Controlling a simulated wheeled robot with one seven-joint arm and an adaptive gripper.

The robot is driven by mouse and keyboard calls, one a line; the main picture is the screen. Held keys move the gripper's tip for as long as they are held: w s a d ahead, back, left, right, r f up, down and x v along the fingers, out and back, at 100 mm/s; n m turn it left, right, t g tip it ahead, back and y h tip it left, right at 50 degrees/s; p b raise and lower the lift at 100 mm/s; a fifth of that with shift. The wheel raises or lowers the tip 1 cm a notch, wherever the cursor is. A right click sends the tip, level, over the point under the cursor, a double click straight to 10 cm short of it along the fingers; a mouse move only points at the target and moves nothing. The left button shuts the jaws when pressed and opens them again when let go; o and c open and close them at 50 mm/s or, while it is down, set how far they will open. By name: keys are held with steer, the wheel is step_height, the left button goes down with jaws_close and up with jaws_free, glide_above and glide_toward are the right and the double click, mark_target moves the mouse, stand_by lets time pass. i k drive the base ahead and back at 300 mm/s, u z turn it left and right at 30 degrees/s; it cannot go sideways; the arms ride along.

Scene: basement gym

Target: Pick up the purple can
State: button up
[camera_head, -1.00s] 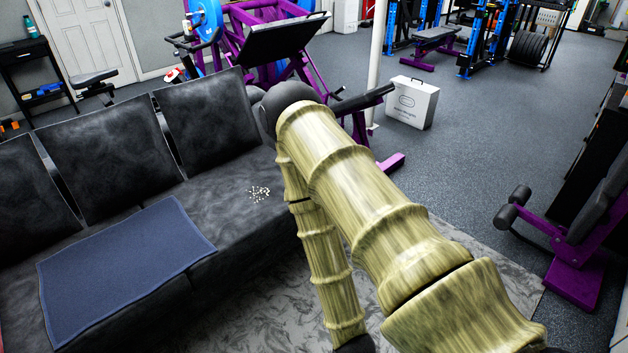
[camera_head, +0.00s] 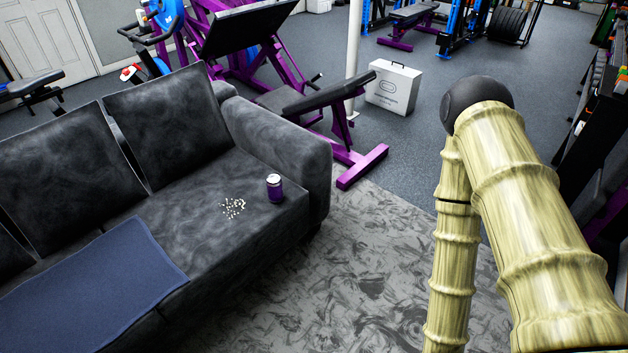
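The purple can (camera_head: 275,189) stands upright on the seat of the dark sofa (camera_head: 190,205), near its right armrest. It has a pale top and a purple lower body. My arm is at the right of the picture, well apart from the can, over the carpet side. My gripper is out of the picture, so its state does not show.
Small white bits (camera_head: 233,208) lie scattered just left of the can. A blue mat (camera_head: 90,280) covers the seat's left part. The sofa's armrest (camera_head: 285,140) rises behind the can. Purple gym equipment (camera_head: 362,165) stands beyond it. The patterned rug (camera_head: 340,290) in front is clear.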

mark_target(275, 190)
steer(key=z, duration=0.1)
steer(key=i, duration=0.7)
steer(key=u, duration=0.6)
steer(key=i, duration=0.6)
steer(key=u, duration=0.55)
